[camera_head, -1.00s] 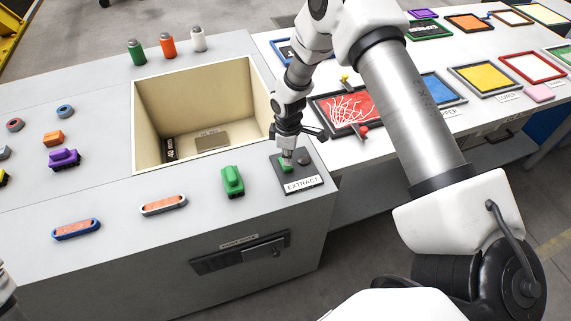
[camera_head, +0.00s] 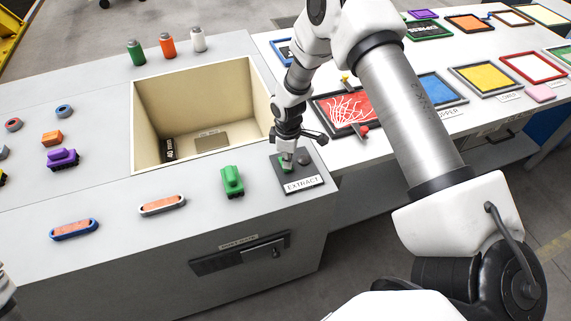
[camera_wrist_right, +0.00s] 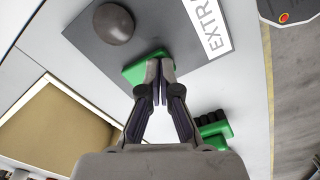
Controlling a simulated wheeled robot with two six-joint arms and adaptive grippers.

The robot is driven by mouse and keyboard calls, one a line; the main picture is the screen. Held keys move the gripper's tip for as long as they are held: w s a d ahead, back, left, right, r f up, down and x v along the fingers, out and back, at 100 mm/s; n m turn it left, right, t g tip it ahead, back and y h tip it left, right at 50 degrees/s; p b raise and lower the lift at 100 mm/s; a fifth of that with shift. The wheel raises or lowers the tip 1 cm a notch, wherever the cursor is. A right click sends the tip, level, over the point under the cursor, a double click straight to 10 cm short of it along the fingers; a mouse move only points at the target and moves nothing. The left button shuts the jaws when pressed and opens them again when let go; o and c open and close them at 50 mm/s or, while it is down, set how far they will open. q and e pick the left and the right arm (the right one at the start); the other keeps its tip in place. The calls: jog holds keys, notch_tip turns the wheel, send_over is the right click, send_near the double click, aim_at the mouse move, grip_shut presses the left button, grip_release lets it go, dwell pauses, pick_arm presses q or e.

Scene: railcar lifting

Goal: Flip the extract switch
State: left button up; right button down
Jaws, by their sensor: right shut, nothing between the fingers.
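The extract switch is a dark grey panel (camera_head: 312,181) with a white EXTRACT label (camera_head: 304,184) along its near edge. A green rocker (camera_head: 283,161) sits on its left part and a dark round knob (camera_head: 304,158) on its right. In the right wrist view the green rocker (camera_wrist_right: 147,66) shows beside the knob (camera_wrist_right: 114,23). My right gripper (camera_head: 287,163) is shut and empty, pointing down with its tips at the green rocker and partly covering it. The tips (camera_wrist_right: 160,66) overlap the rocker in the wrist view; contact is hard to tell.
A green toy railcar (camera_head: 232,182) stands just left of the panel. An open cream-lined bin (camera_head: 240,72) lies behind it. A red framed tray (camera_head: 322,108) is behind and right of the panel. Orange-topped oval pieces (camera_head: 162,205) lie on the front left counter.

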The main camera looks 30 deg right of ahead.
jog(key=shift+f, duration=0.25)
jog(key=shift+r, duration=0.15)
notch_tip(320, 180, up, 2)
jog(key=shift+w+r+p, duration=0.1)
jog(key=shift+p, duration=0.85)
notch_tip(320, 180, up, 5)
jog(key=p, duration=0.3)
jog(key=shift+f, duration=0.2)
jog(key=shift+f, duration=0.1)
